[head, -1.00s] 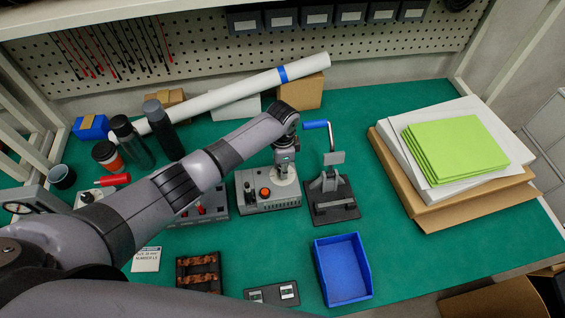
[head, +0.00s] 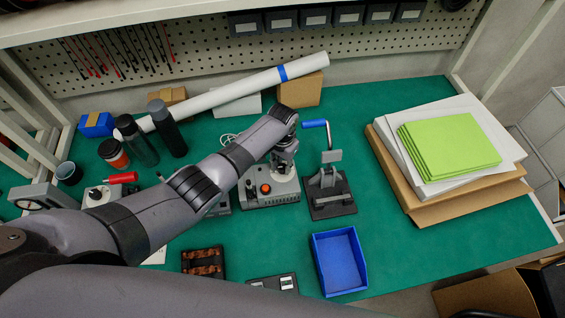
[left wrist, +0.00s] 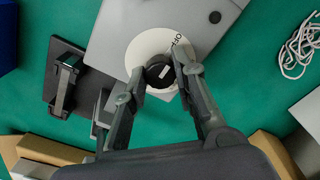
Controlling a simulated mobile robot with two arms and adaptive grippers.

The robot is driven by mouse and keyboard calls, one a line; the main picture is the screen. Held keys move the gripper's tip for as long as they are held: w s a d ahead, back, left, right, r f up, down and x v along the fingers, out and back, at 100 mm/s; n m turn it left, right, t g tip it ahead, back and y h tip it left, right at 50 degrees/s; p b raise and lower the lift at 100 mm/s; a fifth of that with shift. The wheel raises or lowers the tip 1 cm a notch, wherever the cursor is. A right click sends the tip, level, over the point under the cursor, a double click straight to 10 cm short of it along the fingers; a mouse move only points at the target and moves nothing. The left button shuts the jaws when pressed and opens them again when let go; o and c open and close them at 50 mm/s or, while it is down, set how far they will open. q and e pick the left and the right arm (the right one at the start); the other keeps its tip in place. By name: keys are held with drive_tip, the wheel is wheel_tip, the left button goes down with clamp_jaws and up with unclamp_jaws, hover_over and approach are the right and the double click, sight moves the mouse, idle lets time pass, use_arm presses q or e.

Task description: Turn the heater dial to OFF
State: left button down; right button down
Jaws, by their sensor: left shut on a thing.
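In the left wrist view the black dial (left wrist: 158,73) sits on a white disc (left wrist: 139,46) that carries the word OFF. A white mark shows on the dial, tilted toward the upper right, on the side nearer OFF. My left gripper (left wrist: 162,74) is shut on the dial, one finger on each side. My right gripper is not in view.
A black clamp with a blue-handled lever (head: 329,190) stands close right of the heater. A blue bin (head: 341,262) is in front. Bottles (head: 136,140) stand at the left. Stacked sheets (head: 450,150) lie at the right. A white cord (left wrist: 300,45) lies near the heater.

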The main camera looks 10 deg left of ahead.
sight(282, 166)
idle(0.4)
use_arm(q)
drive_tip(key=c, duration=1.3)
unclamp_jaws()
drive_tip(key=shift+r, duration=0.1)
wheel_tip(282, 166, up, 12)
